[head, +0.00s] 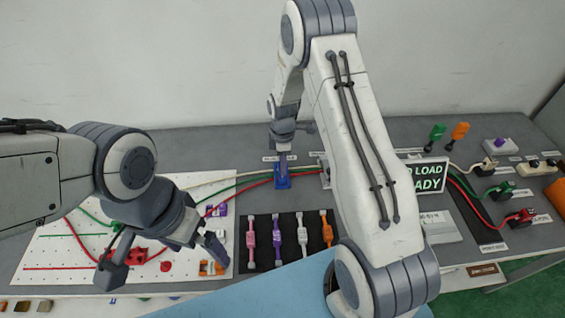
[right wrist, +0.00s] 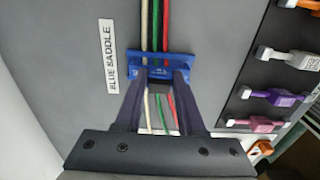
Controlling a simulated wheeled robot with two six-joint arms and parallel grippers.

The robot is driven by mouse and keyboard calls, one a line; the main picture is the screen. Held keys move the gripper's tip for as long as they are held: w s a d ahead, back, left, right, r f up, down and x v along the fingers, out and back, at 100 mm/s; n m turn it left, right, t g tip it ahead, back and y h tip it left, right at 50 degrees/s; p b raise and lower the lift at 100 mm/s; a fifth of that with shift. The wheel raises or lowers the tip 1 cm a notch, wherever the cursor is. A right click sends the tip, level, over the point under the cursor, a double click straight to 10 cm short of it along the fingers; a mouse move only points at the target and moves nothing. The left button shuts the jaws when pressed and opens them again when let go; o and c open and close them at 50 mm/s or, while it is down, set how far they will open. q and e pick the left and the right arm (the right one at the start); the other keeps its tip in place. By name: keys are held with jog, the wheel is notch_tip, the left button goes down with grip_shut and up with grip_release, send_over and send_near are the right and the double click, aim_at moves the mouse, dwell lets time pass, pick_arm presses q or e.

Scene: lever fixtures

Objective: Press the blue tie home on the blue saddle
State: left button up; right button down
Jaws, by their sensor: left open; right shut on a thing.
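The blue saddle (head: 283,182) sits on the bench at the back, and it also shows in the right wrist view (right wrist: 138,58) beside its BLUE SADDLE label. White, green and red wires run across it. My right gripper (right wrist: 160,76) reaches down over the saddle with its fingers either side of the wires. It is shut on a blue piece (right wrist: 160,72), seemingly the blue tie, lying across the wires at the saddle. Tie and saddle are the same blue and I cannot tell whether the tie is fully seated. My left gripper (head: 165,258) is open and empty above the white board.
A dark mat (head: 262,258) holds pink, purple, white and orange ties. The white board (head: 60,255) at left carries wires and fixtures. My right arm hides part of the bench.

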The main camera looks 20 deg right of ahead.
jog(key=shift+c, duration=2.2)
grip_release()
jog(key=shift+o, duration=0.4)
jog(key=o, duration=0.4)
jog(key=shift+c, duration=0.2)
jog(key=shift+r+p, duration=2.75)
jog(key=shift+r, duration=0.75)
jog(key=shift+f, duration=0.1)
